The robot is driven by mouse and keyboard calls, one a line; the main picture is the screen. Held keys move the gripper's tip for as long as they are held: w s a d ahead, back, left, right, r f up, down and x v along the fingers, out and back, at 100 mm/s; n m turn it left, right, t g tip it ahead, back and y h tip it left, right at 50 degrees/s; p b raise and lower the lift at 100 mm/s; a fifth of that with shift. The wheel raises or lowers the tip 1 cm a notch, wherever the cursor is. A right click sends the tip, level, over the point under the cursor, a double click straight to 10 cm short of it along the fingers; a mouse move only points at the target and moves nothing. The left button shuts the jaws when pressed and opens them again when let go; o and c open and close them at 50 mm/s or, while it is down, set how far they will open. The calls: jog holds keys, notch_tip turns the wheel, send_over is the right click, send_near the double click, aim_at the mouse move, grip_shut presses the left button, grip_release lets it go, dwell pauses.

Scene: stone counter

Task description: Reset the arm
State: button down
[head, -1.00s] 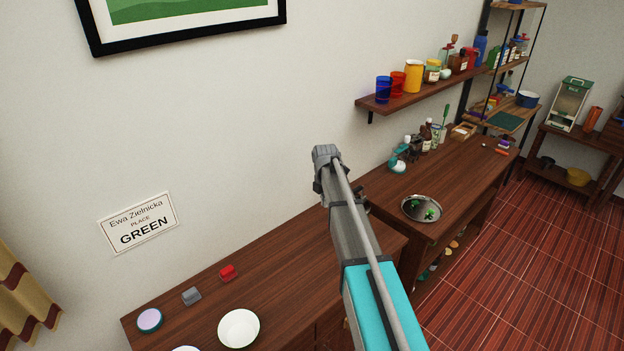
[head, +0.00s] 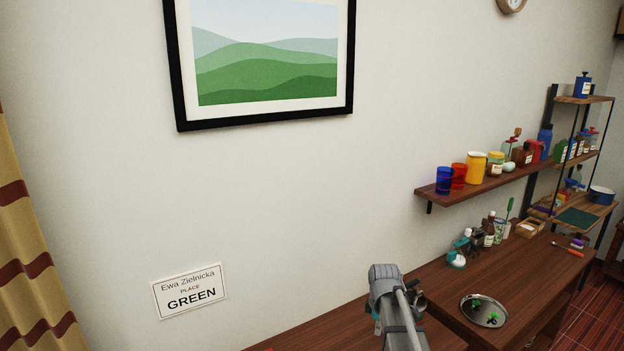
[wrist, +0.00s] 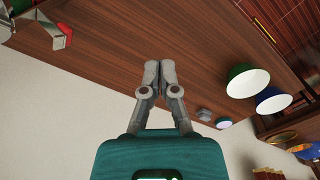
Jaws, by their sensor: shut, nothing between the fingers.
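My gripper (wrist: 159,68) shows in the wrist view with its two grey fingers together and nothing between them. The fingers are over the bare brown wooden counter (wrist: 100,50), with the bowls to their right. In the head view my grey arm rises from the bottom edge, right of the middle, in front of the counter. The fingers cannot be made out clearly there.
A round metal tray (head: 466,313) with green pieces lies on the counter at right. Bottles (head: 488,232) stand behind it, under a wall shelf (head: 440,206) of cups and jars. The wrist view shows two bowls (wrist: 245,82) (wrist: 271,101) and a grey block (wrist: 204,113).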

jog(key=s+a+f+m+b, duration=0.2)
jog(key=s+m, duration=1.1)
jog(key=s, duration=0.3)
jog(key=shift+f+m, duration=0.2)
jog(key=shift+m, duration=0.1)
jog(key=shift+s, duration=0.1)
